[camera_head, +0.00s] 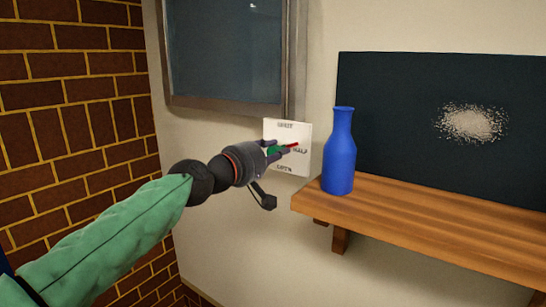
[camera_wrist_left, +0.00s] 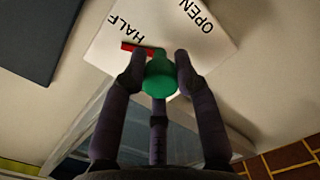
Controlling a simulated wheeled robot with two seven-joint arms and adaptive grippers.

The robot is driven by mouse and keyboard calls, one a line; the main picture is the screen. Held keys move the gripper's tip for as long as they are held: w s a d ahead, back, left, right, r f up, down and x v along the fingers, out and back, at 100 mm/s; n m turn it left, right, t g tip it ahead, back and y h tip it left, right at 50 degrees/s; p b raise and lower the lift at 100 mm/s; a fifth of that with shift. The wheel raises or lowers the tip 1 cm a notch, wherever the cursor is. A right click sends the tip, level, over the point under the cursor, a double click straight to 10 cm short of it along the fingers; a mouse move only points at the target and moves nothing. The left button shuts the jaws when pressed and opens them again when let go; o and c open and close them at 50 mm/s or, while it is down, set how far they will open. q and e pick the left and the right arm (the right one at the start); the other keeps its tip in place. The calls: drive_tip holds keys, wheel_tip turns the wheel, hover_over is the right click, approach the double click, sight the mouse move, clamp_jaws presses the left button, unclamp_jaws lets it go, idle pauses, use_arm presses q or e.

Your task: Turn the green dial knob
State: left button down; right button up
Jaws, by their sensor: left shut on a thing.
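The green dial knob (camera_head: 273,151) sits on a white wall plate (camera_head: 301,166). The plate has HALF at its right and OPEN at its bottom; the top word is too small to read surely. A red pointer (camera_head: 292,146) on the knob points toward HALF. My left gripper (camera_head: 277,150) is shut on the knob, which shows green between its dark fingers in the left wrist view (camera_wrist_left: 160,82). The pointer there (camera_wrist_left: 128,46) lies just by the word HALF. My right gripper is in neither view.
A blue vase (camera_head: 339,155) stands on the left end of a wooden shelf (camera_head: 430,212), just right of the plate. A dark panel (camera_head: 385,100) with a pale speckled patch is behind it. A framed window (camera_head: 225,50) is above, and a brick wall (camera_head: 75,110) is at left.

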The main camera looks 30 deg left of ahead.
use_arm(q)
drive_tip(key=shift+f+m+b, duration=0.15)
drive_tip(key=shift+m+b, duration=0.55)
drive_tip(key=shift+m, duration=1.5)
drive_tip(key=c, duration=0.9)
unclamp_jaws()
drive_tip(key=shift+w, duration=0.15)
drive_tip(key=shift+c, duration=0.2)
drive_tip(key=s, duration=1.2)
drive_tip(key=shift+a+r, duration=0.3)
drive_tip(key=shift+a, duration=0.1)
